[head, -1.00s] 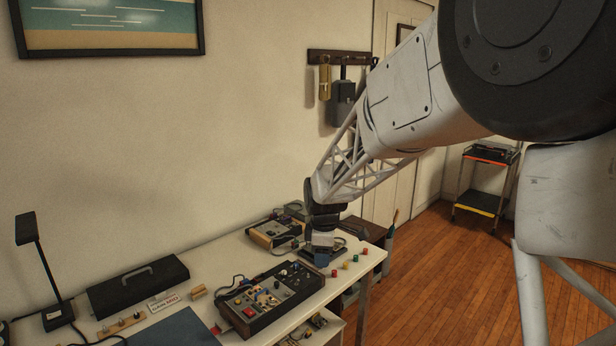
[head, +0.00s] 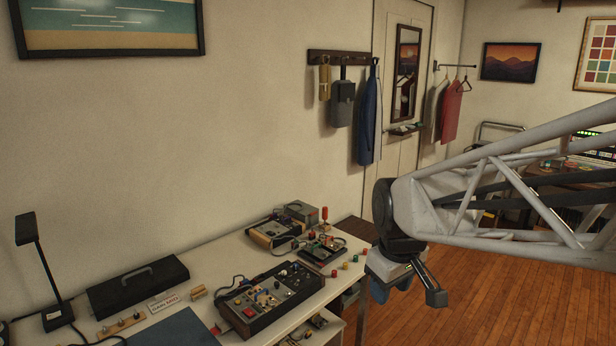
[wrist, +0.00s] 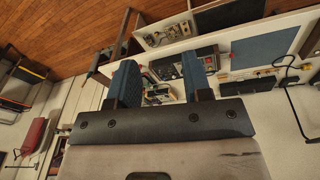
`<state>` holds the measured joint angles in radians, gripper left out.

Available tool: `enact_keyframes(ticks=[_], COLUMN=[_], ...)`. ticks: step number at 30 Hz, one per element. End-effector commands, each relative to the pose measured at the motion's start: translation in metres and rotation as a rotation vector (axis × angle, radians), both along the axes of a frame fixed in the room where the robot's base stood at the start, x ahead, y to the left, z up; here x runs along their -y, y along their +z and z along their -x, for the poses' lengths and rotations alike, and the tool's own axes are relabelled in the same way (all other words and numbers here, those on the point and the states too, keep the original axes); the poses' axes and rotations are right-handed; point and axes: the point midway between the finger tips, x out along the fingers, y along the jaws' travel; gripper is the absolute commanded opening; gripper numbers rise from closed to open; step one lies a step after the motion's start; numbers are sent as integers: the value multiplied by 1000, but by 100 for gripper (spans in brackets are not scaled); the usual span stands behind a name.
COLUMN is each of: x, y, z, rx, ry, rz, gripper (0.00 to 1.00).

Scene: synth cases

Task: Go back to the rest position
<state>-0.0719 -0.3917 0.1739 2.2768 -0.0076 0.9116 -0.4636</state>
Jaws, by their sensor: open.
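My gripper (head: 408,288) hangs in the air to the right of the white table (head: 222,262), above the wooden floor and clear of the table's right end. In the wrist view my gripper (wrist: 158,82) shows two blue fingers set well apart, with nothing held between them. The table with its devices shows beyond the fingers in that view. My forearm reaches in from the right side of the head view.
A control panel box (head: 270,298) and smaller devices (head: 322,250) stand on the table, with several small coloured caps near its right end. A black case (head: 138,284) and a desk lamp (head: 42,270) are at the left. Open wooden floor (head: 470,300) lies right of the table.

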Motion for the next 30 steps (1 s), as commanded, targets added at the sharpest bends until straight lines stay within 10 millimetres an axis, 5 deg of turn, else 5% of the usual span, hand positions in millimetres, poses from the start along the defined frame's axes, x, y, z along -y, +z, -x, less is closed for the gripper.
enact_keyframes(ticks=[15,21,30], x=[31,35,35], y=[-6,-12,-13], z=[127,149,154], rx=[51,60,60], ry=[-446,-533,-551], rz=[-77,-93,-96], gripper=[45,45,45])
